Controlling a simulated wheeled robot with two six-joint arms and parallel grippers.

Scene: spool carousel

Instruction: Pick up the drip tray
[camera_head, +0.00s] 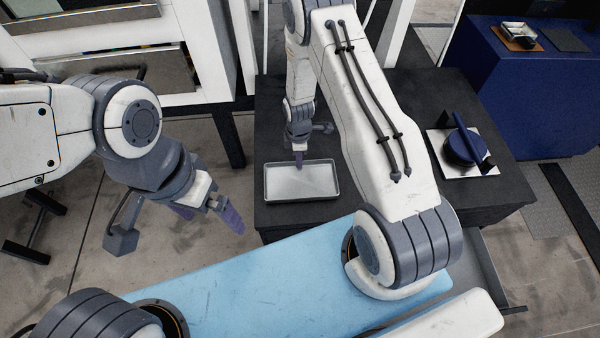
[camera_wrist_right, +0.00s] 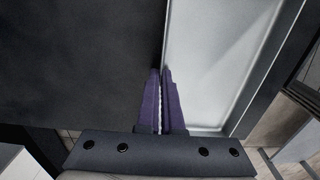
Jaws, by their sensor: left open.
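The drip tray (camera_head: 318,192) is a shallow silver-grey rectangular tray with a raised rim, lying on the dark table. It fills the right part of the right wrist view (camera_wrist_right: 215,65). My right gripper (camera_head: 299,163) points down at the tray's far edge. In the right wrist view its purple fingers (camera_wrist_right: 163,72) are close together, one on each side of the tray's rim, and look shut on it. My left gripper (camera_head: 212,216) is open and empty, hanging in the air to the left of the table.
The dark table (camera_head: 280,110) carries a blue round device on a white plate (camera_head: 480,172) at the right. A blue cabinet (camera_head: 530,95) stands at the back right. A light blue surface (camera_head: 260,285) lies in front. My right arm covers the table's middle.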

